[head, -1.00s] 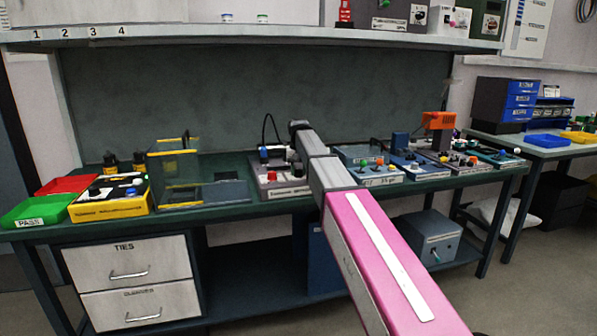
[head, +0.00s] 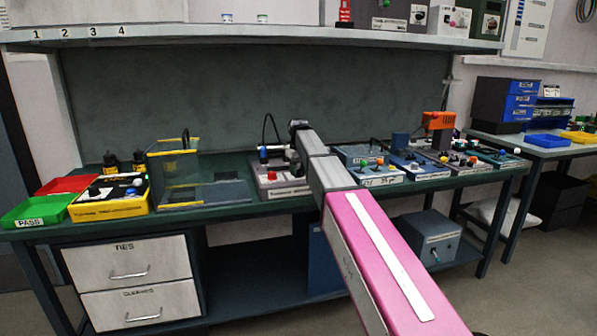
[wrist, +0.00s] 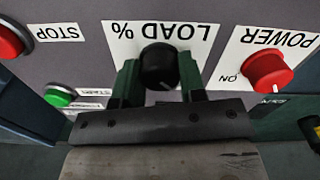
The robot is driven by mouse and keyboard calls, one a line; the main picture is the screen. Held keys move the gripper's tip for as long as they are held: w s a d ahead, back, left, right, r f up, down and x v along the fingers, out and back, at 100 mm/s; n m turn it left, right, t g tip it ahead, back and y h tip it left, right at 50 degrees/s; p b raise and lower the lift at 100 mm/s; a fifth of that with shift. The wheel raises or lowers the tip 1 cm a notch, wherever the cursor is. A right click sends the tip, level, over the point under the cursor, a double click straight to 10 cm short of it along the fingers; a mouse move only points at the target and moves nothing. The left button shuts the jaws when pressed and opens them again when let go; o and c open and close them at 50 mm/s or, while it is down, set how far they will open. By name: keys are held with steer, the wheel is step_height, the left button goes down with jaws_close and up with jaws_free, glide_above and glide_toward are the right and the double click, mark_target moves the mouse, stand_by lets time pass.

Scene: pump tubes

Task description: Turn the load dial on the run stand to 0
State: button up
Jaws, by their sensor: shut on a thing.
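The load dial (wrist: 159,64) is a black round knob on the grey panel of the run stand, under an upside-down "LOAD %" label (wrist: 163,31) in the wrist view. My gripper (wrist: 159,78) is shut on the dial, one dark green finger on each side of it. A small pale mark shows at the dial's lower edge, slightly right of its middle. I cannot read a scale or value there. In the head view my arm reaches to the run stand (head: 260,184); the dial cannot be made out there.
In the wrist view a red power knob (wrist: 267,71) is close right of the dial. A red stop button (wrist: 8,42) and a green start button (wrist: 60,95) are to the left. In the head view a clear guarded box (head: 172,178) stands left of the run stand, and other devices stand right.

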mark_target(298, 169)
steer(key=o, duration=0.9)
steer(key=shift+r, duration=0.1)
step_height(298, 169, up, 11)
steer(key=shift+f, duration=0.2)
